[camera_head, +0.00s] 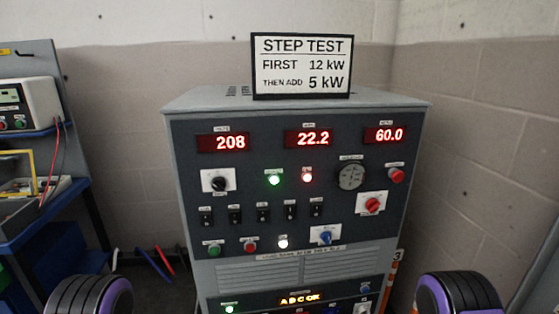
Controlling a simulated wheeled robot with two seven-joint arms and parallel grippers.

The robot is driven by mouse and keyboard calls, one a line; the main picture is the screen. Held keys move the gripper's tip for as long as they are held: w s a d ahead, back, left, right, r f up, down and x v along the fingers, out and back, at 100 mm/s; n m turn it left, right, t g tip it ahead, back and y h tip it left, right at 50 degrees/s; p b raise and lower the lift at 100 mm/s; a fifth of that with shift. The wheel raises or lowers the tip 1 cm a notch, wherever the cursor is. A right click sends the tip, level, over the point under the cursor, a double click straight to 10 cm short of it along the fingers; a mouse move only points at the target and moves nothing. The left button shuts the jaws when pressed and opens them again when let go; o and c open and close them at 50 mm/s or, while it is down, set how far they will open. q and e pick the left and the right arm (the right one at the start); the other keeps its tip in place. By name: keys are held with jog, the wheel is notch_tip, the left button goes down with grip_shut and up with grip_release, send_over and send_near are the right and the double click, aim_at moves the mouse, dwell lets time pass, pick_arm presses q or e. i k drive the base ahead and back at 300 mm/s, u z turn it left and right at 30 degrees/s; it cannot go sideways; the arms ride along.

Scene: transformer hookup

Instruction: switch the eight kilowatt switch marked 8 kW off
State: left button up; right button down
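A grey load bank cabinet (300,115) stands in front of me with its dark control panel facing me. A row of several small black toggle switches (263,214) runs across the middle of the panel. Small white labels sit above them, too small to read, so I cannot tell which switch is marked 8 kW or how each is set. Red displays above read 208 (229,142), 22.2 (310,138) and 60.0 (387,135). Neither gripper is in view; only rounded black and purple parts of my arms show at the bottom corners.
A sign (302,66) on top reads "STEP TEST, FIRST 12 kW, THEN ADD 5 kW". A blue shelf (40,215) stands left.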

aim_at(289, 211)
jog(key=z, duration=0.6)
jog(key=k, duration=0.65)
jog(key=z, duration=0.55)
jog(key=i, duration=1.15)
jog(key=u, duration=0.9)
